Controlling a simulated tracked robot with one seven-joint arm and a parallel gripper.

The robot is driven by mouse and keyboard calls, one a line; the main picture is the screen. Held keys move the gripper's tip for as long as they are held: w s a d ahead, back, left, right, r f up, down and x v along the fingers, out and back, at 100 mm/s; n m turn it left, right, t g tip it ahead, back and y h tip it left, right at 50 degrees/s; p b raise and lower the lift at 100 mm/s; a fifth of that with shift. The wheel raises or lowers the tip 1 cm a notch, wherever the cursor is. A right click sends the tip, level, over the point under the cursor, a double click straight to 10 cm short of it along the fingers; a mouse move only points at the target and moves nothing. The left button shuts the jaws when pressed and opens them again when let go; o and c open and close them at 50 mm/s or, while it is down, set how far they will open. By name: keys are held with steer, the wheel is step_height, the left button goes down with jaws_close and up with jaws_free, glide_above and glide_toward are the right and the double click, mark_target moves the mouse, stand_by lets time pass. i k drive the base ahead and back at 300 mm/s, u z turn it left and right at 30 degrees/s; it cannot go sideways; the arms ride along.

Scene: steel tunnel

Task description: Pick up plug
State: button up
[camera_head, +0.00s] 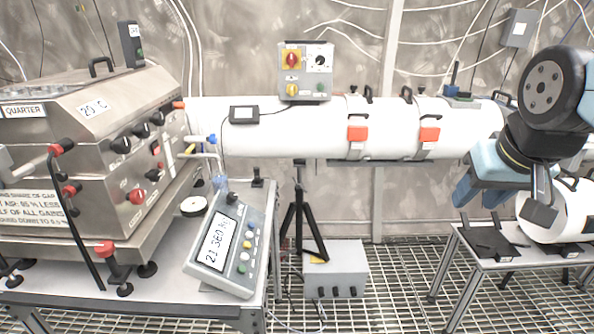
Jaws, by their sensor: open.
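I cannot make out with certainty which thing is the plug. A short white cylinder (536,228) lies at the right on a low stand, partly behind my gripper and cut by the picture edge. A long white tube (270,143) runs level across the middle, with orange-buckled clamps around it. My gripper (502,207) hangs at the right, in front of the tube's right end and above the low stand. Its jaws are open, and I see nothing between them. The gripper hides part of the space behind it.
A steel cabinet (60,130) with knobs stands on a bench at the left, beside a tilted display console (228,248). A control box (305,72) sits on the tube. A black tripod (300,215) and grey box (336,272) stand below. The grating (400,275) before the low stand (475,262) is clear.

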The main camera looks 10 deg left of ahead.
mark_target(257, 177)
steer(key=u, duration=0.7)
steer(key=i, duration=0.1)
steer(key=z, duration=2.5)
steer(key=i, duration=1.65)
steer(key=u, duration=2.9)
steer(key=i, duration=0.3)
steer(key=u, duration=0.45)
